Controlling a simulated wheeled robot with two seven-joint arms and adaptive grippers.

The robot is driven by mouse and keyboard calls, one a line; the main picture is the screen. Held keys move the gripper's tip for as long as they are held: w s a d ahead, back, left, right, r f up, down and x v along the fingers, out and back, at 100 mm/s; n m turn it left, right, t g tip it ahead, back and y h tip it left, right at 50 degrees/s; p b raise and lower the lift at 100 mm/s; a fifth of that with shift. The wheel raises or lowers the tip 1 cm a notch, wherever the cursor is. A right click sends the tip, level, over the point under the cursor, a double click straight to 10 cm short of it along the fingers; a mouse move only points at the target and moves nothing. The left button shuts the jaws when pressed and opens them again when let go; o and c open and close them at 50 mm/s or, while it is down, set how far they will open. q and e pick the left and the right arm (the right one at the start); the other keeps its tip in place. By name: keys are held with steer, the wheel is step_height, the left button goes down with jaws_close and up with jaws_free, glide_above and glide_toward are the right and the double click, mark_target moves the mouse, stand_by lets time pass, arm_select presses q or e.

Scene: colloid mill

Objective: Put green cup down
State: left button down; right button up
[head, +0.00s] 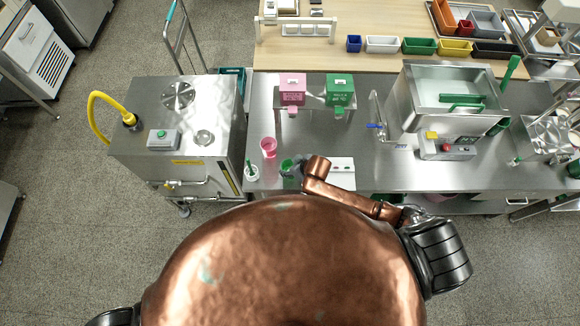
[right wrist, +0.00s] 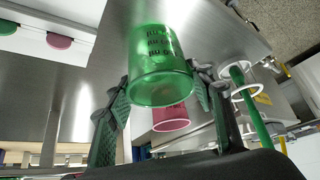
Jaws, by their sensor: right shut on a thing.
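The green cup (head: 287,166) is near the front edge of the steel table, left of the white board, in the head view. In the right wrist view the green translucent cup (right wrist: 160,75) with dark lettering sits between the two fingers. My right gripper (head: 294,171) is shut on it. Its dark textured fingers also show in the right wrist view (right wrist: 165,95), one on each side of the cup. I cannot tell whether the cup's base touches the table. My left gripper is not in view.
A pink cup (head: 268,147) stands just behind and left of the green cup. A white holder (head: 251,174) with a green-handled tool is to the left. A white board (head: 341,172) lies to the right. Pink (head: 292,92) and green (head: 340,92) boxes stand on a rack behind.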

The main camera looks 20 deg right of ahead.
steer(key=shift+f, duration=0.15)
steer(key=o, duration=1.3)
steer(key=shift+r, duration=0.2)
steer(key=v, duration=1.2)
